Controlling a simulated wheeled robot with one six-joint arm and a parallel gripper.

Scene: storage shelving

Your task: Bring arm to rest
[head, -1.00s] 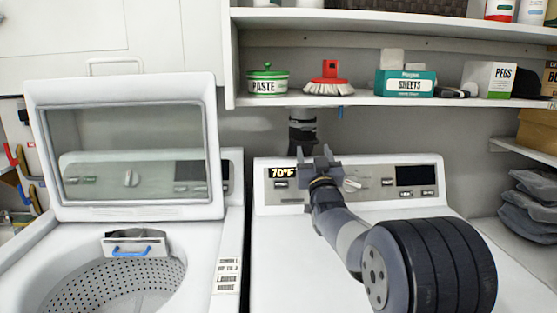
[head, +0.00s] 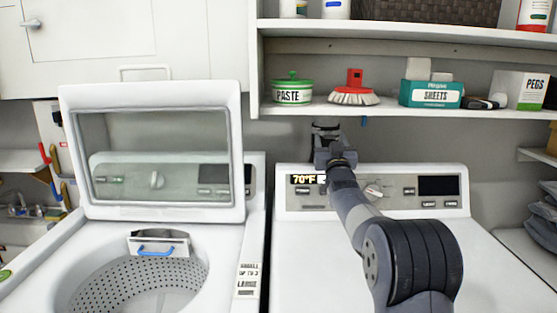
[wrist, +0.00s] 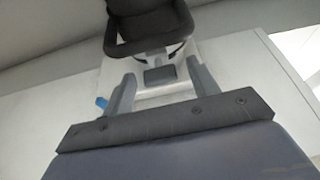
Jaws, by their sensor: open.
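My gripper (head: 325,145) is in front of the dryer's control panel, just below the shelf, at the end of my extended arm. In the wrist view its two grey fingers (wrist: 163,85) stand apart, and I see nothing clamped between them. A dark object with a pale lower part (wrist: 150,35) is beyond the fingertips. In the head view a dark shape (head: 325,127) shows behind the gripper; I cannot tell what it is or whether it touches the gripper.
The shelf (head: 400,109) above carries a paste tub (head: 292,92), a red brush (head: 354,90), a sheets box (head: 431,95) and a pegs box (head: 520,90). The white dryer (head: 310,245) stands below. At left, the washer's lid (head: 150,98) is up. Space above the dryer top is mostly clear.

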